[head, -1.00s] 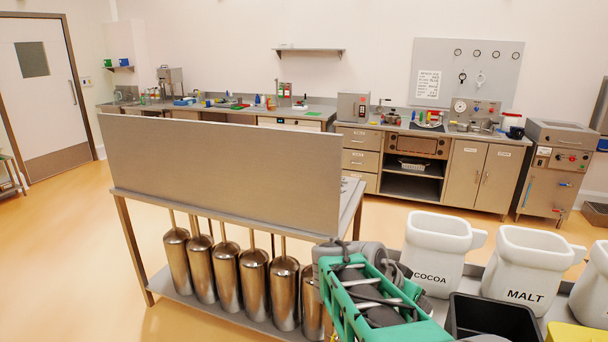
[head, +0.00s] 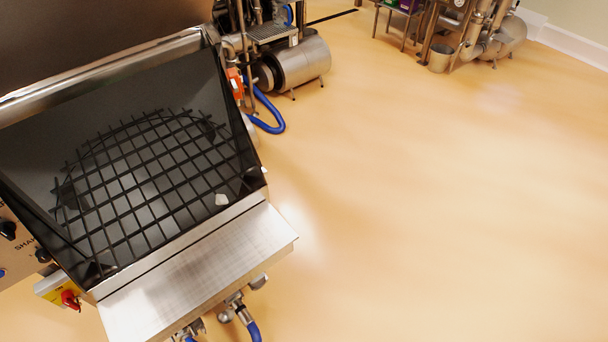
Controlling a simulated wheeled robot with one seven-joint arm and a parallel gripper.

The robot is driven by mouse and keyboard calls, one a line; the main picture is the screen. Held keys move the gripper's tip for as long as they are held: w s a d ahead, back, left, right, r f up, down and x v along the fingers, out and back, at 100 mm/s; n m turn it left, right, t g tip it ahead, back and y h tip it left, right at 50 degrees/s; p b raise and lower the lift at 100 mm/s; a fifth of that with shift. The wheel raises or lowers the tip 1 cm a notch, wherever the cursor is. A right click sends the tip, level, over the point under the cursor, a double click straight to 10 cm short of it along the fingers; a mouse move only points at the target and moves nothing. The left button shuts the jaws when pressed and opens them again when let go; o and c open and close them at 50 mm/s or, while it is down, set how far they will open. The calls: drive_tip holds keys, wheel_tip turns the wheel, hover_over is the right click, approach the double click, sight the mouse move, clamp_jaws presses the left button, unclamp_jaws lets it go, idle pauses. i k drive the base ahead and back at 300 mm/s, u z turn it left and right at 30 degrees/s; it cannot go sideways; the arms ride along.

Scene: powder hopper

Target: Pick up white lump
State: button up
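A small white lump (head: 222,199) lies at the right front of the hopper, at the edge of the dark grid (head: 140,180) inside it. I cannot tell whether it rests on the bars or on the sloping wall beside them. A second, fainter pale spot (head: 251,170) shows on the hopper's right inner wall; I cannot tell what it is. My gripper is out of the head view.
The steel hopper has a flat front ledge (head: 200,268), bare. A red and yellow switch (head: 69,299) sits at its lower left. A steel motor (head: 300,62) and blue hose (head: 268,115) stand behind. Open floor (head: 430,200) fills the right.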

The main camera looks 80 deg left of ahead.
sight(220, 199)
drive_tip(key=u, duration=2.75)
drive_tip(key=i, duration=0.9)
drive_tip(key=u, duration=3.25)
drive_tip(key=i, duration=0.45)
